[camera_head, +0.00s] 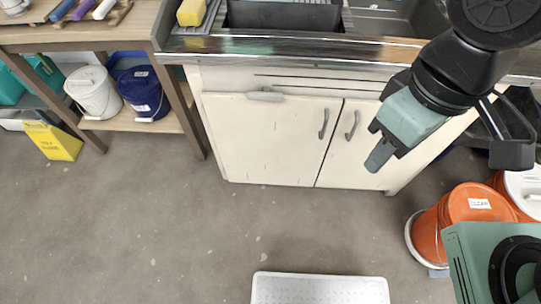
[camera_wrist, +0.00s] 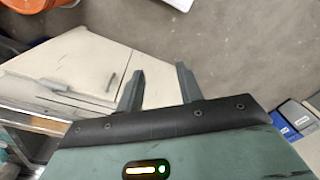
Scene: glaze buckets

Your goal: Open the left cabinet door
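In the head view the cream cabinet under the sink has a left door (camera_head: 262,140) and a right door (camera_head: 355,150), both shut. The left door's dark vertical handle (camera_head: 323,123) is near its right edge, beside the seam. The right door's handle (camera_head: 352,125) is just across the seam. My gripper (camera_head: 378,144) appears in front of the right door, to the right of both handles, and touches neither. In the wrist view its two fingers (camera_wrist: 158,85) are spread apart with nothing between them. Part of the cabinet front (camera_wrist: 75,62) shows there to their left.
The sink counter (camera_head: 280,47) overhangs the doors. A wooden table (camera_head: 90,35) with a white bucket (camera_head: 95,93) and blue bucket (camera_head: 143,95) stands left, near a yellow floor sign (camera_head: 54,141). Orange buckets (camera_head: 470,212) stand right. The floor before the left door is clear.

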